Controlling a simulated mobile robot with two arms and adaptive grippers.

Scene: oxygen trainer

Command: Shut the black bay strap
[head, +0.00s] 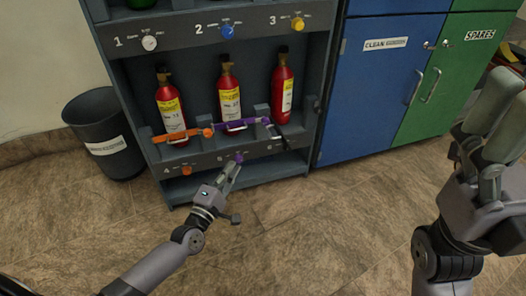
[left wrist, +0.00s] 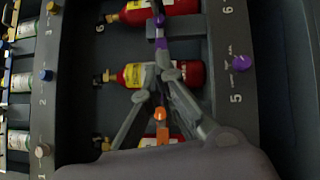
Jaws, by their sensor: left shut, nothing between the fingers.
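The black strap (head: 276,132) is at bay 6, the right-hand bay of the lower rack. It slants down and outward from near the purple strap's right end, in front of the right red cylinder (head: 282,88), and looks swung away from it. My left gripper (head: 234,166) is shut and empty, just below the purple knob (head: 239,158) of bay 5, left of the black strap. In the left wrist view its fingers (left wrist: 158,78) show before the middle cylinder, and I cannot make out the black strap. My right gripper (head: 500,112) is at the right edge, away from the rack; its opening is unclear.
An orange strap (head: 182,134) and a purple strap (head: 238,125) cross the left and middle cylinders. A dark bin (head: 98,125) stands left of the rack. Blue (head: 378,100) and green cabinets (head: 440,92) stand right. The floor in front is clear.

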